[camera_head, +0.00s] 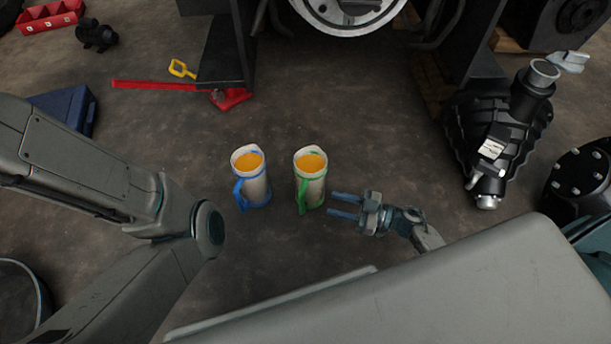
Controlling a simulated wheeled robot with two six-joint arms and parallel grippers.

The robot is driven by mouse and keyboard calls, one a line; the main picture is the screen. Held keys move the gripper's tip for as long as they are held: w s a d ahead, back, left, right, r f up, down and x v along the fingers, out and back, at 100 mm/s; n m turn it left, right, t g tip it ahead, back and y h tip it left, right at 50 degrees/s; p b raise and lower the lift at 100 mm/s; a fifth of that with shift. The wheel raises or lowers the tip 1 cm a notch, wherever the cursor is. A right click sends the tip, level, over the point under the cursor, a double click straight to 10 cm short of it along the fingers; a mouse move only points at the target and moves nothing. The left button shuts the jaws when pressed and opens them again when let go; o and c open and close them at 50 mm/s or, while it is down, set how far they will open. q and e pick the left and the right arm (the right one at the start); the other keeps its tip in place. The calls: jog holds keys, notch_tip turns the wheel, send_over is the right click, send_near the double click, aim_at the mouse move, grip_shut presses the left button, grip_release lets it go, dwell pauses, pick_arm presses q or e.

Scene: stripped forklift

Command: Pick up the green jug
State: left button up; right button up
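The green jug (313,180) is a pale upright jug with a green handle and green trim, with orange content at its top. It stands on the floor near the middle of the camera_head view. A like jug with blue handle and trim, the blue jug (254,178), stands just to its left. My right gripper (337,205) is right of the green jug's lower part, its two blue fingers apart and pointing left toward it. Nothing shows between the fingers; whether they touch the jug is unclear. My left arm comes in from the left, but its gripper is not in view.
A large black ribbed part (490,135) is at the right. The forklift wheel (345,12) is at the back. Floor around the jugs is clear.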

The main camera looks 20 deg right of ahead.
aim_at(301, 197)
jog(key=b+x, duration=0.2)
jog(key=x, duration=0.1)
jog(key=b+x, duration=0.2)
jog(key=x, duration=0.2)
jog(key=b+x, duration=0.2)
jog(key=x, duration=0.1)
jog(key=shift+a+f, duration=0.35)
jog(key=shift+a, duration=0.05)
grip_shut()
dwell(1.0)
jog(key=shift+w+r, duration=0.1)
